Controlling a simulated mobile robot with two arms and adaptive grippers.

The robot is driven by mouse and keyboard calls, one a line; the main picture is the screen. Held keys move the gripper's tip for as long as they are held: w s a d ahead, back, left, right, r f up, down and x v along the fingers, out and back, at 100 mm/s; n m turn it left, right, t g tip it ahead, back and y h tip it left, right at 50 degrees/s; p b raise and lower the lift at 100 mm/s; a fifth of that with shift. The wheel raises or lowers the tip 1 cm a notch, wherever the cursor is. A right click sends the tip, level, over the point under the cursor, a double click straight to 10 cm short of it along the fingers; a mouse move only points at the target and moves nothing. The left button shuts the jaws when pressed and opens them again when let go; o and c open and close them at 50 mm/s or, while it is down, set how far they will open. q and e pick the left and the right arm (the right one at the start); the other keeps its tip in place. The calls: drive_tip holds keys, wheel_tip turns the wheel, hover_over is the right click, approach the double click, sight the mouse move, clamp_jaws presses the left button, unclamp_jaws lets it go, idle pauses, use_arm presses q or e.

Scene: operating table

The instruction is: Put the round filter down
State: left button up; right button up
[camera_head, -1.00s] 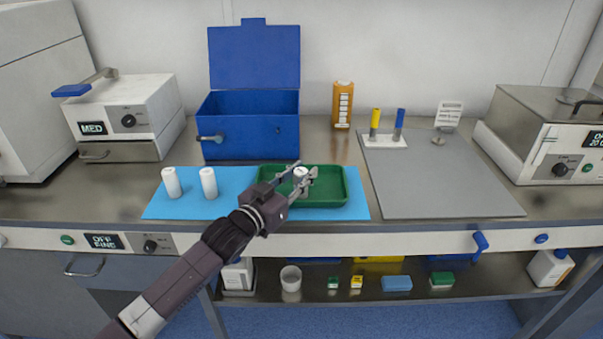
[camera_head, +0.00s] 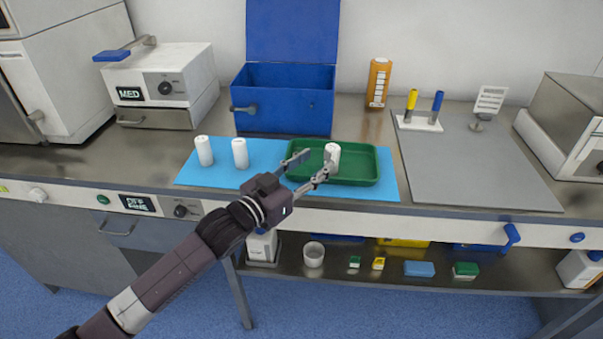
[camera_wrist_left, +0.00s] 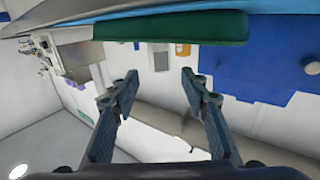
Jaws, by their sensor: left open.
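The round filter appears to be the white upright cylinder (camera_head: 332,153) in the green tray (camera_head: 367,176). My left gripper (camera_head: 314,165) is open at the tray's front left. Its fingers are spread, with one fingertip over the tray just in front of the cylinder; whether it touches is unclear. In the left wrist view the open fingers (camera_wrist_left: 160,77) have nothing between them, and the green tray (camera_wrist_left: 175,27) lies beyond at the top. My right gripper is not in view.
Two similar white cylinders (camera_head: 204,151) (camera_head: 240,153) stand on the blue mat (camera_head: 197,174) at the left. A blue open box (camera_head: 284,100) stands behind. An orange bottle (camera_head: 378,83) and a grey mat (camera_head: 480,173) with a yellow-and-blue holder (camera_head: 420,124) are right.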

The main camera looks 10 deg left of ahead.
use_arm(q)
drive_tip(key=shift+v, duration=2.15)
